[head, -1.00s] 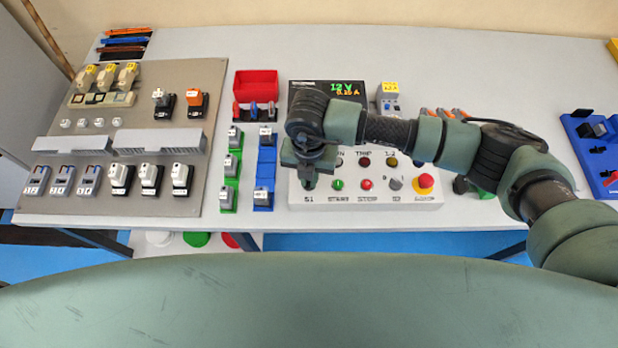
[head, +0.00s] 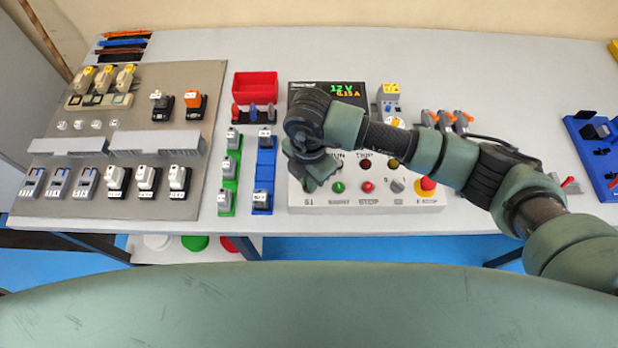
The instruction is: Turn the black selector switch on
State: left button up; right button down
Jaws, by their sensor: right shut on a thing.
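The white control box (head: 350,198) stands at the middle of the table, with labelled buttons on its sloped front. My right gripper (head: 310,178) is over the box's left end, above the S1 label, and is shut on the black selector switch there. The gripper hides the switch, so its angle cannot be read. My right arm reaches in from the right across the box. My left gripper is not in view.
A green button (head: 338,187), a red button (head: 368,187), a grey selector (head: 398,186) and a red emergency stop (head: 427,185) line the box front. A lit display (head: 348,91) stands behind. Green and blue rails (head: 264,170) with blocks lie left.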

jog(key=shift+w+r, duration=0.1)
dwell(0.3)
jog(key=c, duration=1.5)
grip_release()
notch_tip(320, 180, up, 7)
jog(key=shift+f+b, duration=0.1)
jog(key=shift+b, duration=0.85)
jog(key=shift+r, duration=0.5)
